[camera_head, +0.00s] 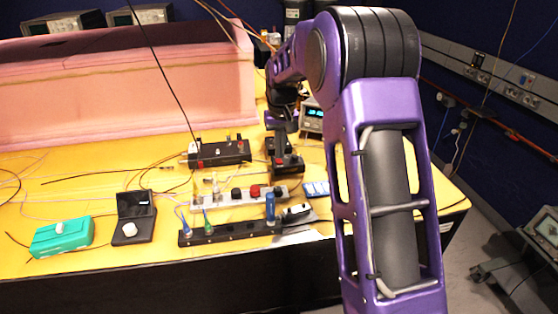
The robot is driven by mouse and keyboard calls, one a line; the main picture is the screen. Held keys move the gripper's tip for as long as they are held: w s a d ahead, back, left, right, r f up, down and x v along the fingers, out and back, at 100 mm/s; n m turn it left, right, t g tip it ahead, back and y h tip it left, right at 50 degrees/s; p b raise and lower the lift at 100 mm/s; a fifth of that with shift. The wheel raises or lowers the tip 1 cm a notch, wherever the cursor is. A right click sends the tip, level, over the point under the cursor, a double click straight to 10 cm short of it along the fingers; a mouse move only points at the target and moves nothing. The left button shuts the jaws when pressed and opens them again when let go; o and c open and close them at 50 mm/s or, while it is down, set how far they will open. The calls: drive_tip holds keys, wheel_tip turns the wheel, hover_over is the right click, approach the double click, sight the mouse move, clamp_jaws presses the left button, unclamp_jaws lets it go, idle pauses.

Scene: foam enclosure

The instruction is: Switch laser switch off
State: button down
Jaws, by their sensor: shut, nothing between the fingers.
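My gripper (281,148) points down at the middle of the bench, small and dark in the view. It is shut and empty. Just below it is a small dark box (288,168) with a red spot. I cannot tell whether the fingers touch this box. To its left is a black box (222,153) with several knobs and a red part at its front. No label is readable, so I cannot tell which of these carries the laser switch, nor its on or off position.
A power-strip-like rail (240,196) with red and black knobs and a black rail (222,233) with a blue post lie in front. A green box (62,236) and a black stand (134,218) are at left. Pink foam (120,95) walls the back. A lit meter (313,118) stands behind.

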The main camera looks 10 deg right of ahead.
sight(280, 162)
drive_tip(key=shift+f+b, duration=0.55)
drive_tip(key=shift+f, duration=0.45)
idle(0.8)
drive_tip(key=shift+r+p, duration=2.7)
drive_tip(key=shift+r, duration=0.9)
